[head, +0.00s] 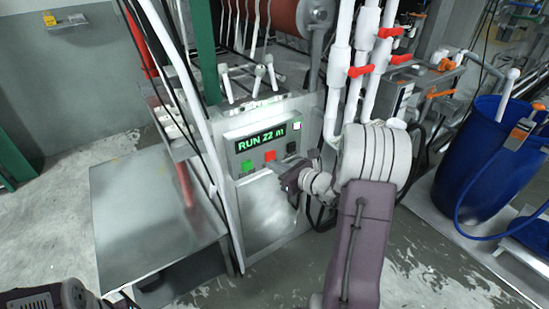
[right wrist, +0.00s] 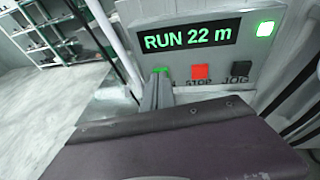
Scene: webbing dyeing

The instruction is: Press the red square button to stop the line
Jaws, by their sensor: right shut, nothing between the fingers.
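The control panel (head: 232,135) has a lit display reading "RUN 22 m" (head: 262,137). The red square button (head: 270,156) is below the display, between a green button (head: 247,165) and a black one (head: 291,147). In the right wrist view the red button (right wrist: 200,71) has "STOP" under it and is unobstructed. My right gripper (head: 280,171) is shut and empty, just in front of the panel, below the red button. In the right wrist view its fingers (right wrist: 158,88) overlap the lower part of the green button (right wrist: 161,70). I cannot tell whether they touch the panel. My left gripper is out of view.
A lamp (right wrist: 265,29) glows green at the panel's upper right. A metal table (head: 150,205) stands left of the panel. White pipes with red valve handles (head: 360,71) rise to the right. A blue barrel (head: 485,155) stands farther right.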

